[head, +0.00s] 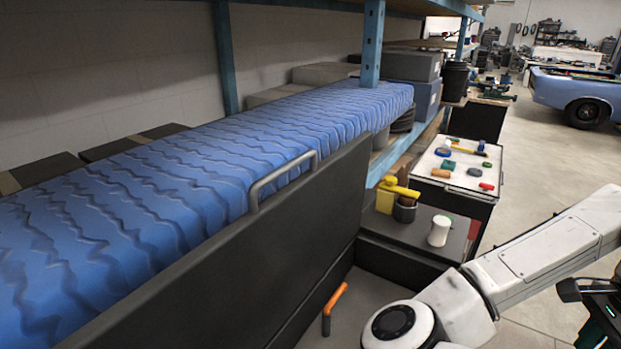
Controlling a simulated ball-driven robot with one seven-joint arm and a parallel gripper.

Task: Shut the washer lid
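The washer lid (240,262) is a long dark panel standing steeply raised, with a grey bar handle (283,180) near its upper edge. Below it, to the right, is the washer's grey basin (375,290), open at the top, with an orange-handled tool (334,305) at its left side. My white arm crosses the lower right. A dark part with green lights at the right edge seems to be my gripper (597,312). It is cut off by the frame, and its fingers are not clear. It is well apart from the lid and handle.
A blue ridged covering (150,200) lies on the shelf behind the lid, close to the handle. A yellow tool (398,187), a dark pot (404,209) and a white cup (439,231) stand beyond the basin. A tool cart (462,195) stands farther back. Open floor (545,130) is at right.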

